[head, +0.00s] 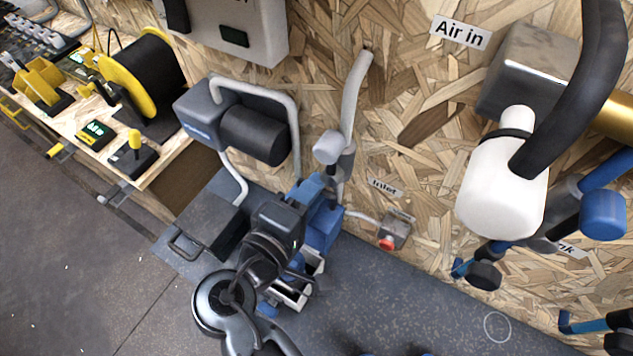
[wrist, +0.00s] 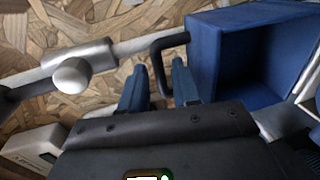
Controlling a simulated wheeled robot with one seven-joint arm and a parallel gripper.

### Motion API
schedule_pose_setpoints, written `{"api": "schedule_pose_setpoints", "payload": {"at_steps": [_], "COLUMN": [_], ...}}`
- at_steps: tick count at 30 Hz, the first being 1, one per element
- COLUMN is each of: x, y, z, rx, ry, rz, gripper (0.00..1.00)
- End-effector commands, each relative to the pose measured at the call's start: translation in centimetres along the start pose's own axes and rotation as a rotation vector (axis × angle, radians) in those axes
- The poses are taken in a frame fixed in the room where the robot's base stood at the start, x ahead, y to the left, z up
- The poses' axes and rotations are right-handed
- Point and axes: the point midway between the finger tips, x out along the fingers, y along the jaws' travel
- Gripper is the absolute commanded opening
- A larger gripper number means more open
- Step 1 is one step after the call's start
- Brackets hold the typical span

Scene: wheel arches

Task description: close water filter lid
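The water filter is a blue box (head: 325,222) on the floor by the wall, partly hidden behind my arm in the head view. In the wrist view a hollow blue part of it (wrist: 245,60) fills the upper right, its inside facing the camera. It appears to be the raised lid. A bent black handle (wrist: 168,46) sticks out from its left side. My gripper (wrist: 160,70) is open, with its two blue fingers on either side of the handle. I cannot tell whether either finger touches it. A pale open section (head: 295,291) shows below the blue box.
A grey pipe (head: 352,100) with a white knob (wrist: 72,76) rises beside the filter against the chipboard wall. A small box with a red button (head: 390,238) sits to the right. Floor at the lower right is mostly clear.

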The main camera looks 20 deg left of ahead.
Motion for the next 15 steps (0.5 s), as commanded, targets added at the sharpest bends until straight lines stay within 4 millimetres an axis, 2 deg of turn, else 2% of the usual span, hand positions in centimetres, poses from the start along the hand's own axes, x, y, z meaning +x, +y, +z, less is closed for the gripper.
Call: {"api": "schedule_pose_setpoints", "payload": {"at_steps": [6,14,15], "x": [1.6,1.7,1.6], "y": [0.0,0.0,0.0], "z": [0.1,0.0,0.0], "rx": [0.000,0.000,0.000], "ry": [-0.001,0.000,0.000], "rz": [-0.001,0.000,0.000], "gripper": [0.31,0.31,0.27]}}
